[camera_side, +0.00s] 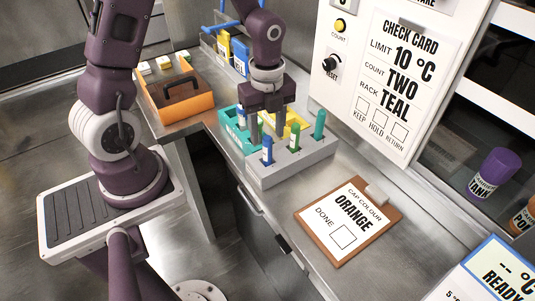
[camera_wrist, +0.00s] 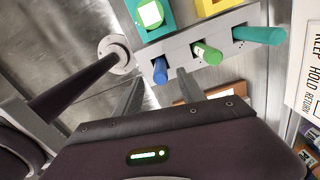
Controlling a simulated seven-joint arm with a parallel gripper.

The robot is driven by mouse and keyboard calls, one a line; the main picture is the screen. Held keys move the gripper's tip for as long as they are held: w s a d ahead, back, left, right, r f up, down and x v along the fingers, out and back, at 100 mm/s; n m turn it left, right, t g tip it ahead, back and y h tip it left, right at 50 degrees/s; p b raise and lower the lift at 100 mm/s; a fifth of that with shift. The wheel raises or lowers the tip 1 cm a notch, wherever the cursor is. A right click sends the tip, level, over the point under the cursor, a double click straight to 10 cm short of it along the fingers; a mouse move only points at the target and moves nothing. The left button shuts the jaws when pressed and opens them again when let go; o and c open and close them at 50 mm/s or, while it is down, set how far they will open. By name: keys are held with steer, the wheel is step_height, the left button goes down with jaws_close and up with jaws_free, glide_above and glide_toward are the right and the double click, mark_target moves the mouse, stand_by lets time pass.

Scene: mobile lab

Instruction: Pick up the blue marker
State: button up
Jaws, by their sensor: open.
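The blue marker (camera_side: 267,150) stands upright at the left end of a row in the grey rack (camera_side: 290,170). It also shows in the wrist view (camera_wrist: 160,71). A green marker (camera_side: 294,138) and a teal marker (camera_side: 319,124) stand in the same row to its right. My gripper (camera_side: 267,122) is open and points down over the rack, close to the blue marker. In the wrist view my gripper's fingertips (camera_wrist: 160,80) lie to either side of the blue marker in the picture. I cannot tell whether the marker is in depth between them.
An orange tray (camera_side: 186,111) is at the left. A clipboard (camera_side: 347,222) reading "CAP COLOUR ORANGE" lies in front. A panel with a check card (camera_side: 405,85) stands behind.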

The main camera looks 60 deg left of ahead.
mark_target(267, 137)
step_height(267, 137, down, 4)
steer(key=shift+f, duration=0.2)
jaws_close()
steer(key=shift+r, duration=0.1)
step_height(267, 137, up, 10)
steer(key=shift+d+f, duration=0.1)
